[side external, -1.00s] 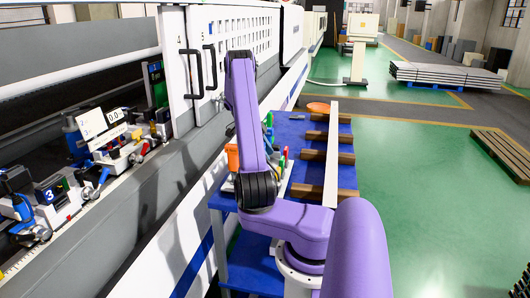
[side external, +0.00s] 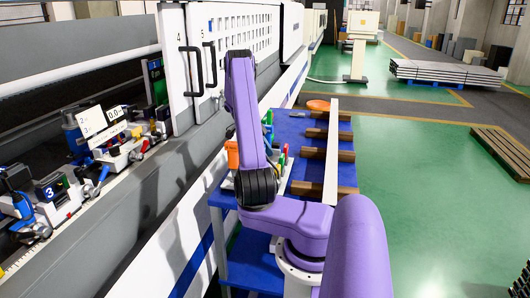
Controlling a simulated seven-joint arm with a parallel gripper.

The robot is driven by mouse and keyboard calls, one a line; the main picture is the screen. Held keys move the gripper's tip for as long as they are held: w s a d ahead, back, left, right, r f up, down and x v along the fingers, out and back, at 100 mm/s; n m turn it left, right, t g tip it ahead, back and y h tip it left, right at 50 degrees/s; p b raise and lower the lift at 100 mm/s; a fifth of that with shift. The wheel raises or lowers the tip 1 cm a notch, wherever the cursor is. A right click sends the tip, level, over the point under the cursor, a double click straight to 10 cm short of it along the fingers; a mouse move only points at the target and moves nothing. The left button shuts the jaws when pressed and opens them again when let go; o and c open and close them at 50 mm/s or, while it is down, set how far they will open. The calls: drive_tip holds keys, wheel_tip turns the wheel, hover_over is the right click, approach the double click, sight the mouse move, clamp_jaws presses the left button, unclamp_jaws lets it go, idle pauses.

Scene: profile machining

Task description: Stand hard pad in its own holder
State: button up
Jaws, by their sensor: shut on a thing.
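My gripper is not visible; my own purple arm links stand in front of the work table and hide part of it. I cannot make out the hard pad or its holder. Small coloured items, among them an orange block (side external: 232,154) and a green piece (side external: 268,117), stand on the blue table (side external: 255,277) on both sides of my arm link. They are too small and too covered to tell which is which.
A long pale profile (side external: 332,150) lies across several brown supports (side external: 346,156) on the table's right side. An orange bowl (side external: 318,105) sits at its far end. The machine with its white doors (side external: 200,50) and clamp units (side external: 120,150) runs along the left.

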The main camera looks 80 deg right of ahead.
drive_tip(key=shift+f, duration=0.65)
idle(1.8)
drive_tip(key=o, duration=1.2)
drive_tip(key=shift+o, duration=0.2)
drive_tip(key=v, duration=1.7)
drive_tip(key=shift+r, duration=0.2)
